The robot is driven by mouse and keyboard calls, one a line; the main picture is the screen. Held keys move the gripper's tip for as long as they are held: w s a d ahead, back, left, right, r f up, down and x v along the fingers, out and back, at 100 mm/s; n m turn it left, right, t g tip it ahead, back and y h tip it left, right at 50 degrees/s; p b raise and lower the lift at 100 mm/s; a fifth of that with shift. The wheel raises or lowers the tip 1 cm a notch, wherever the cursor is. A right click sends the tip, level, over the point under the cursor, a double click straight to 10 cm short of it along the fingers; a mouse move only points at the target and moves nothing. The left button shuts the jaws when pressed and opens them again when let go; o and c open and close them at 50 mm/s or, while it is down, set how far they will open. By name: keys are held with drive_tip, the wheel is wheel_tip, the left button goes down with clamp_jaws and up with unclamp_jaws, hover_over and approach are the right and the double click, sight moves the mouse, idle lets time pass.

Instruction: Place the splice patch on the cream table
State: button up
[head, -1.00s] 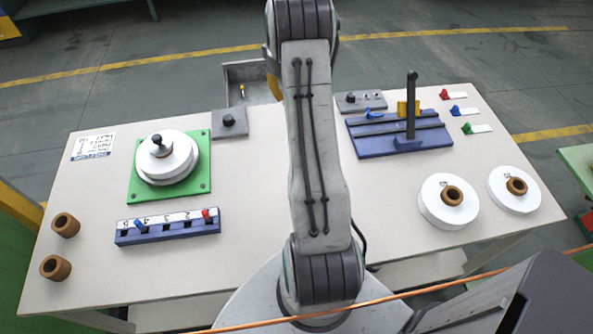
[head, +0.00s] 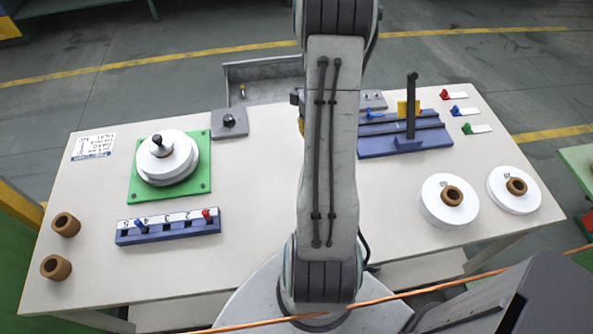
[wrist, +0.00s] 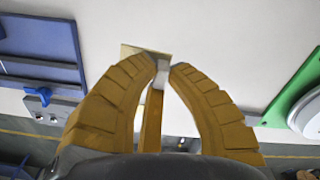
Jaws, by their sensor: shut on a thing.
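My gripper (wrist: 168,64) has yellow fingers. It is shut on a small tan and grey piece, seemingly the splice patch (wrist: 132,50), held at the fingertips in the wrist view. The patch is partly hidden by the fingers, and I cannot tell its height above the surface. The cream table (head: 262,185) fills the middle of the head view, and its pale top also shows in the wrist view (wrist: 235,35). In the head view my arm hides the patch and most of the gripper; only a yellow sliver shows at the arm's left edge.
A green plate (head: 205,185) with white discs and a blue numbered rack (head: 170,234) stand left. A blue fixture (head: 430,142) with a black post and white spools (head: 445,212) stand right. A grey tray (head: 265,72) lies behind the table. Bare table lies left of my arm.

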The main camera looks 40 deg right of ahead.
drive_tip(key=b, duration=0.2)
hover_over(275, 157)
drive_tip(key=shift+n, duration=0.4)
wheel_tip(275, 157, down, 7)
drive_tip(key=shift+a, duration=0.1)
drive_tip(key=shift+f, duration=2)
drive_tip(key=shift+f+b, duration=0.1)
drive_tip(key=shift+b, duration=0.25)
drive_tip(key=o, duration=0.7)
